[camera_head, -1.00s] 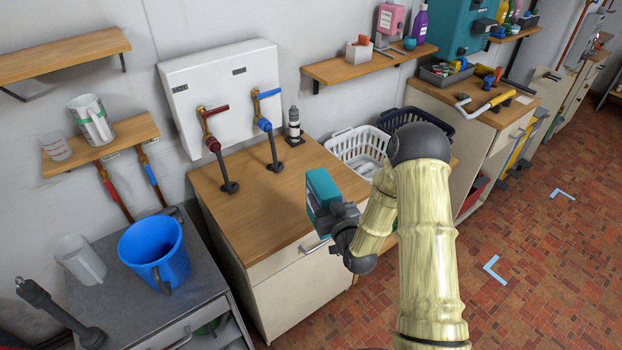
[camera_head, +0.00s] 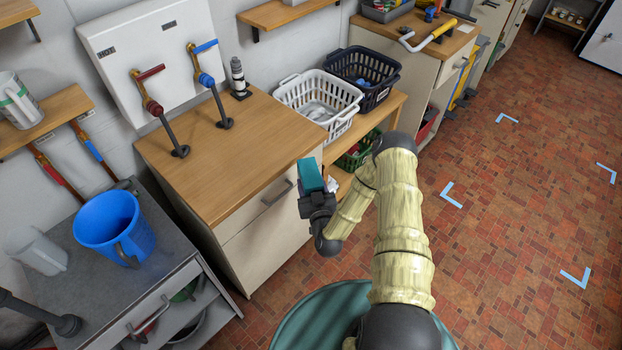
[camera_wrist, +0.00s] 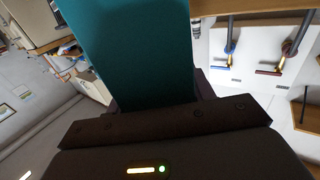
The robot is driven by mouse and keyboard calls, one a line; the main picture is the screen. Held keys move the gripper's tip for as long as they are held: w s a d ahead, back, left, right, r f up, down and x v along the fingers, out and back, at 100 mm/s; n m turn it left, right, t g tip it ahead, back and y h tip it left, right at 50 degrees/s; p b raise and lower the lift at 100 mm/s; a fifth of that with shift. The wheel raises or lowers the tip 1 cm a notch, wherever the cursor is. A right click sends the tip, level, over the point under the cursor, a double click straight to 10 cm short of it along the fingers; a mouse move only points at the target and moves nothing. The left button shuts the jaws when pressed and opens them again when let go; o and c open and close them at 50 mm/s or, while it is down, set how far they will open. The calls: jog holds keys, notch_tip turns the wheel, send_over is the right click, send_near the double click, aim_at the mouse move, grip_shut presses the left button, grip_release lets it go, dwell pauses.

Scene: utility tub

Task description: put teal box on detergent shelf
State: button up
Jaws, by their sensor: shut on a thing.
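The teal box (camera_head: 310,175) is held in my gripper (camera_head: 317,200), in front of the right edge of the wooden-topped cabinet. In the wrist view the teal box (camera_wrist: 135,50) fills the upper middle, and my gripper (camera_wrist: 155,105) is shut on it. The box is clear of the cabinet, over the floor side. Which shelf is the detergent shelf cannot be told from the current view; a wall shelf (camera_head: 285,14) shows only partly at the top edge, with its upper side mostly cut off.
The wooden-topped cabinet (camera_head: 215,150) carries two tap pipes. A white basket (camera_head: 318,98) and a dark basket (camera_head: 363,72) stand on a low bench to its right. A blue bucket (camera_head: 112,228) stands on a grey counter at left. The tiled floor (camera_head: 510,190) at right is open.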

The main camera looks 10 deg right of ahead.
jog(key=shift+w+d+r, duration=0.15)
jog(key=shift+w+r, duration=0.05)
jog(key=shift+r, duration=0.3)
jog(key=shift+w+d+r, duration=0.1)
jog(key=shift+w+r, duration=0.05)
jog(key=shift+r, duration=0.3)
notch_tip(320, 180, down, 10)
jog(key=b, duration=1)
jog(key=shift+w+a, duration=0.1)
